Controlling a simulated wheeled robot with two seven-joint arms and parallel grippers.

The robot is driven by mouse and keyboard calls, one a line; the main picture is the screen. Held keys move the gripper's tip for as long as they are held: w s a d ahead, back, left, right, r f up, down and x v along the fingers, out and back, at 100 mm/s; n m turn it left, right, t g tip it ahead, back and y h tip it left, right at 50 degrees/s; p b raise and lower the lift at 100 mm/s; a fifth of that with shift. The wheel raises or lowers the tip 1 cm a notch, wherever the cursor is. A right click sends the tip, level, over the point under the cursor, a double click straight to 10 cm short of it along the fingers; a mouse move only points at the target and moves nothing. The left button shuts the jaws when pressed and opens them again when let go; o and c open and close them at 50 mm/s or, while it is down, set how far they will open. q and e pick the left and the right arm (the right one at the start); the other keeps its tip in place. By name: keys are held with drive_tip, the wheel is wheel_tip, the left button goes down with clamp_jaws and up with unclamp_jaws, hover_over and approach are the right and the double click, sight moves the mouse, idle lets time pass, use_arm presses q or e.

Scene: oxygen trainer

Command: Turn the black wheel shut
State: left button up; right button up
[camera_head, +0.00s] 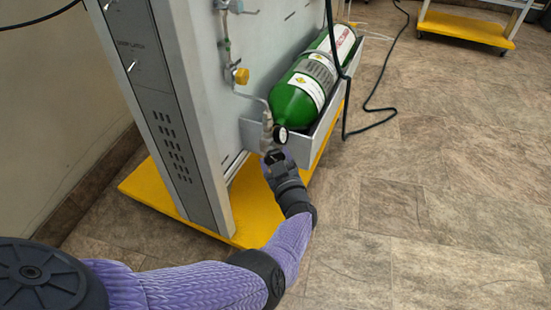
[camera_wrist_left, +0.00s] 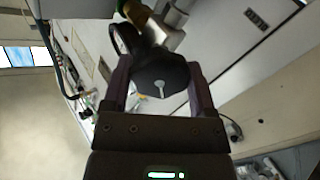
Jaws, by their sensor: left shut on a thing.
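The black wheel (camera_wrist_left: 160,82) sits at the end of a metal valve fitting. In the left wrist view it fills the space between the two fingers of my left gripper (camera_wrist_left: 160,98), with a light pin at its middle. My left gripper (camera_head: 274,157) is shut on the wheel, below the neck of the green oxygen cylinder (camera_head: 300,92). In the head view the gripper hides most of the wheel. A small round gauge (camera_head: 281,134) is just above the gripper. My right gripper is in neither view.
The cylinder lies in a grey tray (camera_head: 308,147) on the side of a tall grey cabinet (camera_head: 150,90) with a yellow base (camera_head: 255,208). A yellow knob (camera_head: 241,76) sits on the pipe above. A black cable (camera_head: 384,75) hangs to the floor.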

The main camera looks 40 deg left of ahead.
use_arm(q)
drive_tip(key=m, duration=0.2)
drive_tip(key=shift+m, duration=0.4)
drive_tip(key=m, duration=0.3)
drive_tip(key=shift+f, duration=0.1)
drive_tip(key=shift+m, duration=0.6)
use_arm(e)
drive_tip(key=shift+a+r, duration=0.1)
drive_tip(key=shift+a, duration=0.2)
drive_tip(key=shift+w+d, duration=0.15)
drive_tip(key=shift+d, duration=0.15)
use_arm(q)
drive_tip(key=o, duration=1.2)
drive_tip(key=shift+c, duration=0.2)
drive_tip(key=p+v, duration=0.3)
drive_tip(key=v, duration=0.7)
drive_tip(key=shift+p, duration=0.35)
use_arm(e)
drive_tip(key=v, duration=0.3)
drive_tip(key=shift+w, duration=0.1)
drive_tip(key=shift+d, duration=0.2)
